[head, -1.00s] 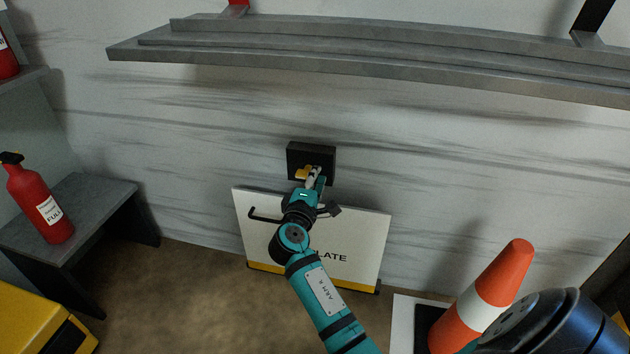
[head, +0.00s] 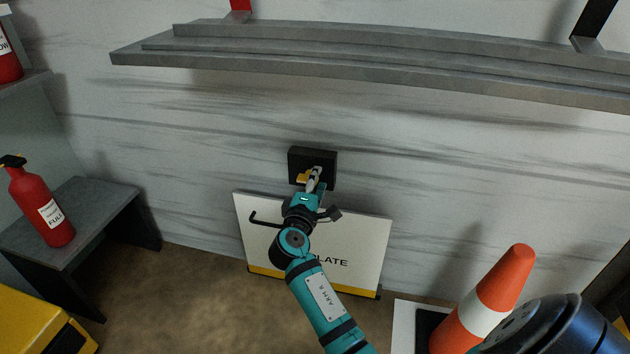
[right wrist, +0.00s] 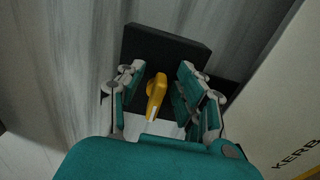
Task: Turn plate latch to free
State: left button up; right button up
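The yellow plate latch (head: 302,178) sits on a black wall block (head: 326,156), above a white plate board (head: 355,230). The board has a yellow lower edge and black lettering partly hidden by my arm. My right gripper (head: 315,178) is at the latch. In the right wrist view, the latch (right wrist: 156,90) stands between the two spread fingers of the gripper (right wrist: 163,82), nearer the left finger. A gap shows between the latch and the right finger. Contact with the left finger is unclear. My left gripper is not in view.
A grey shelf (head: 380,62) juts from the wall above. A black hook-shaped handle (head: 265,221) sticks out at the board's left. A red bottle (head: 42,205) stands on a grey bench (head: 100,200) at left. An orange-and-white cone (head: 485,307) stands at right.

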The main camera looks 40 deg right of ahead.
jog(key=v, duration=1.1)
jog(key=shift+s+a, duration=0.25)
jog(key=shift+a, duration=0.1)
